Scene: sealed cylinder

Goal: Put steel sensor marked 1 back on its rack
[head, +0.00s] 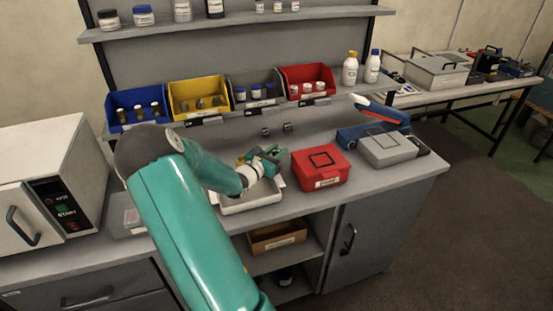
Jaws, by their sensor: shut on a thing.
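My gripper (266,160), green and dark, is over the back part of a shallow white tray (262,203) at the middle of the bench. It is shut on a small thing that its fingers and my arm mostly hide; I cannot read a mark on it. Two small dark grey cylindrical pieces, at left (266,131) and right (288,127), show just behind my gripper near the back of the bench. I cannot tell whether they are sensors or rack parts. No number 1 is readable.
A red case (320,180) stands right of the tray, with a grey-and-blue case (391,148) beyond it. Blue (122,117), yellow (183,107), grey (240,103) and red (292,97) bins line the back. A white oven-like box (50,150) stands at left.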

